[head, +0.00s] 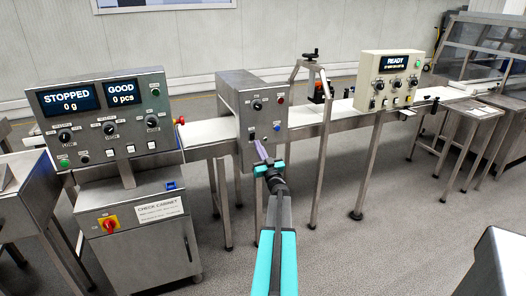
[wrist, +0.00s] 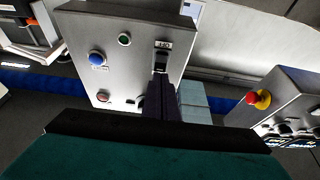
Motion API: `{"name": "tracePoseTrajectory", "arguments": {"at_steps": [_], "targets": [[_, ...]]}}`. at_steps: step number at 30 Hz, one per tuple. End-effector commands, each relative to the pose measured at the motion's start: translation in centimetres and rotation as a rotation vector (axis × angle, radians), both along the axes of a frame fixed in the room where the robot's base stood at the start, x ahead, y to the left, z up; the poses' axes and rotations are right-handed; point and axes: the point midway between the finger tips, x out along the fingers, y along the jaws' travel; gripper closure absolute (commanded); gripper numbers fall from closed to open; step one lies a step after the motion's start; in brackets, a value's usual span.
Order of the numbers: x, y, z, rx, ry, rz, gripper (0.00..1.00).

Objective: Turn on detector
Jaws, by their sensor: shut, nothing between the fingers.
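The detector (head: 255,112) is a grey metal box over the conveyor in the middle of the head view. Its control face also fills the upper middle of the wrist view (wrist: 125,30), at a tilt. There it carries a labelled black switch (wrist: 161,62), a blue button (wrist: 97,58), a green button or lamp (wrist: 124,39) and a red one (wrist: 103,97). My gripper (head: 259,145) is shut and empty, with its purple fingers at the lower part of this face. In the wrist view the fingertips (wrist: 159,80) are right by the black switch; I cannot tell whether they touch it.
A control cabinet (head: 104,118) at left shows STOPPED, 0 g and GOOD, 0 pcs. A cream control box (head: 389,80) at right shows READY. The white conveyor belt (head: 208,132) runs between them. A red emergency button (wrist: 262,98) is at right in the wrist view. Floor in front is clear.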

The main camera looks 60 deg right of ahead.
Motion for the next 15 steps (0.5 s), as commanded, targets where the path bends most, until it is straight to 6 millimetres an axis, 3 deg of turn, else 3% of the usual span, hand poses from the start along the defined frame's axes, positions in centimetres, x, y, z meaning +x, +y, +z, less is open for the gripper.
{"name": "tracePoseTrajectory", "arguments": {"at_steps": [15], "targets": [[3.0,-2.2,1.5,0.000,0.000,0.000,1.00]]}}
